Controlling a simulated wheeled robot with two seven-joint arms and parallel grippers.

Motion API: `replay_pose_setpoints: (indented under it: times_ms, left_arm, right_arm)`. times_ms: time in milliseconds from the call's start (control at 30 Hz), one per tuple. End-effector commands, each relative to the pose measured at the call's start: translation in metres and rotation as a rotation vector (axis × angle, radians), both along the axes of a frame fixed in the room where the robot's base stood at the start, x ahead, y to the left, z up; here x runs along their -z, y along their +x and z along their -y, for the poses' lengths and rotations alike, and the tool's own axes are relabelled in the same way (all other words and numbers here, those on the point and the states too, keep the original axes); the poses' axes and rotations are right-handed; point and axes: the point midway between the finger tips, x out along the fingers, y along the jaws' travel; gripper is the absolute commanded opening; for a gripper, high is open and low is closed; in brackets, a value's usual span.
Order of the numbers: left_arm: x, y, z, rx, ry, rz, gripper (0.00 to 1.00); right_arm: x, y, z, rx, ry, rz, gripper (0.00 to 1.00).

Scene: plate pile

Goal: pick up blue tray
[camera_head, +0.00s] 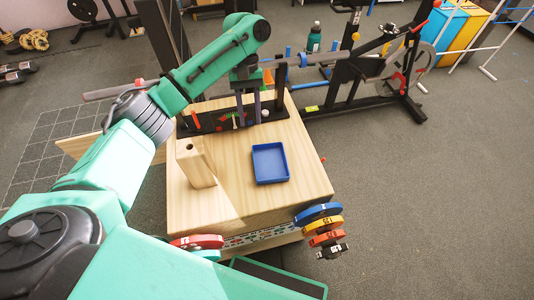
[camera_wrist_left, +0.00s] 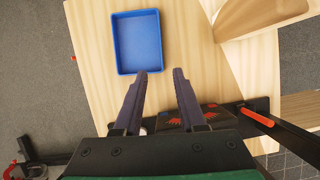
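The blue tray (camera_head: 270,163) lies flat and empty on the right part of a light wooden table (camera_head: 225,205). In the left wrist view the tray (camera_wrist_left: 137,42) is beyond the fingertips and to the left. My left gripper (camera_head: 247,121) points down above the back of the table, behind the tray and apart from it. In the left wrist view its two dark fingers (camera_wrist_left: 164,72) are spread with nothing between them. My right gripper is not in view.
A wooden block with a hole (camera_head: 196,165) stands left of the tray. A black rack (camera_head: 220,117) with small tools runs along the table's back. Coloured weight plates (camera_head: 322,228) hang at the front right corner. An exercise bike (camera_head: 375,70) stands behind.

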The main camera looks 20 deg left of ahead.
Motion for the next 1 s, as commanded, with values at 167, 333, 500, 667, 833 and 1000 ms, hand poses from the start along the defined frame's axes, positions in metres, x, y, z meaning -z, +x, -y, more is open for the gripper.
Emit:
replay_pose_setpoints:
  times_ms: [167, 333, 500, 667, 833, 1000]
  left_arm:
    - [0.047, -0.017, 0.007, 0.001, 0.001, -0.003, 0.4]
    - [0.07, -0.026, 0.012, 0.0, 0.0, -0.001, 0.4]
    - [0.1, -0.037, 0.014, 0.0, 0.001, -0.003, 0.4]
    - [0.117, -0.043, 0.017, 0.0, 0.0, 0.0, 0.4]
    - [0.116, -0.043, 0.018, 0.0, 0.0, 0.001, 0.4]
    - [0.116, -0.043, 0.018, 0.0, 0.0, 0.001, 0.0]
  right_arm:
    - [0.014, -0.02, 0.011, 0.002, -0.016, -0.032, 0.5]
    - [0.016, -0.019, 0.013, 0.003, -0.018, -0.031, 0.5]
    - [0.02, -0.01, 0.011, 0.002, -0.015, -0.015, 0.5]
    - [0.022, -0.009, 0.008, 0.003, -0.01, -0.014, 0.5]
    - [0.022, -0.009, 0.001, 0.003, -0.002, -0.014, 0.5]
    - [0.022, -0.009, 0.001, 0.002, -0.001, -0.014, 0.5]
